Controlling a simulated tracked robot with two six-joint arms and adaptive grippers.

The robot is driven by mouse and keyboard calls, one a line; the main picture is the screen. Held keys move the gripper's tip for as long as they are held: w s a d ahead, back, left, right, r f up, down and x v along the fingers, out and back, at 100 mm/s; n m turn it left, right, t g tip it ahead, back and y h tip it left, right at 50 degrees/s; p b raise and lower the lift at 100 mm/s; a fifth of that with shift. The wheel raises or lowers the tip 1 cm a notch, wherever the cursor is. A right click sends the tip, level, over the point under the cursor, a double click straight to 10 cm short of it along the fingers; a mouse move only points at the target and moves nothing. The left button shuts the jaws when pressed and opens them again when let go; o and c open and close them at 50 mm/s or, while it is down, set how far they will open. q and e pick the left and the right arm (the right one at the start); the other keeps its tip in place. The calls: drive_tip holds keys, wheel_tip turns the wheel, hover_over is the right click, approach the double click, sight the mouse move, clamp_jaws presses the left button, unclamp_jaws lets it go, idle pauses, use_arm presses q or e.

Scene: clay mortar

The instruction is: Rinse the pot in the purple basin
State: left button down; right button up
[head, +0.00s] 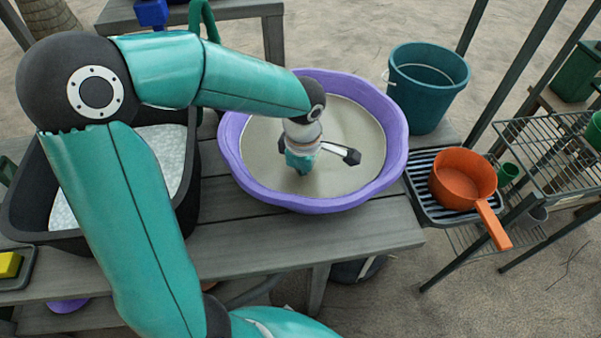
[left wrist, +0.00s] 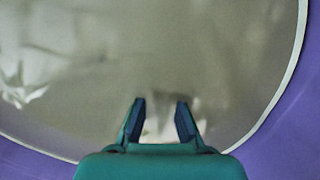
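The purple basin (head: 399,128) stands on the grey plank table and holds murky greyish water. The orange pot (head: 462,178), with a long straight handle, sits upright on a black ribbed drainer to the right of the basin, apart from my gripper. My left gripper (head: 300,170) points down over the middle of the basin, at or near the water; whether it touches is unclear. In the left wrist view its two fingers (left wrist: 160,104) stand apart with nothing held between them. The basin's purple wall (left wrist: 290,130) also shows there. My right gripper is in neither view.
A teal bucket (head: 427,88) stands behind the basin at the right. A black tub (head: 30,200) with pale contents is at the left, partly behind my arm. A wire rack (head: 550,150) stands at the far right. A yellow sponge (head: 9,264) lies at the left edge.

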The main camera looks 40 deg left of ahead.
use_arm(q)
drive_tip(key=shift+s+a, duration=0.65)
drive_tip(key=shift+a, duration=0.35)
drive_tip(key=shift+w+d+b, duration=0.35)
drive_tip(key=shift+d+b, duration=0.05)
drive_tip(key=shift+d, duration=0.15)
wheel_tip(320, 180, up, 17)
drive_tip(key=p, duration=1.2)
drive_tip(key=shift+f, duration=0.1)
